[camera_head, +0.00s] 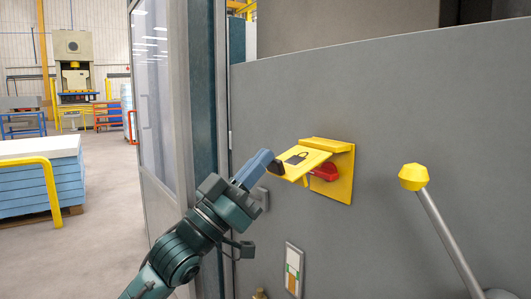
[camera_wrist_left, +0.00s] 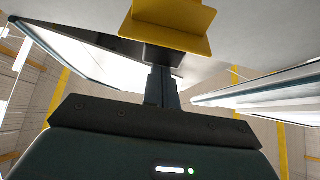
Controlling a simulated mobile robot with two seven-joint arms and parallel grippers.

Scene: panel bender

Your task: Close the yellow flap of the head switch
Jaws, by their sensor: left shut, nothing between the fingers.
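The yellow flap (camera_head: 302,163) of the head switch bears a dark padlock symbol. It stands raised, sticking out from its yellow housing (camera_head: 341,178) on the grey panel. A red switch part (camera_head: 324,173) shows beneath it. My left gripper (camera_head: 273,166) is shut and empty, its tip at the flap's outer left edge; I cannot tell whether they touch. In the left wrist view the yellow flap (camera_wrist_left: 172,38) lies just beyond the shut fingers (camera_wrist_left: 163,80), which hide a little of it. My right gripper is not in view.
A lever with a yellow knob (camera_head: 413,177) stands to the right of the switch. A small label plate (camera_head: 293,269) is on the grey panel (camera_head: 430,110) below. A glazed door (camera_head: 155,100) and a stack of blue sheets (camera_head: 40,180) are at the left.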

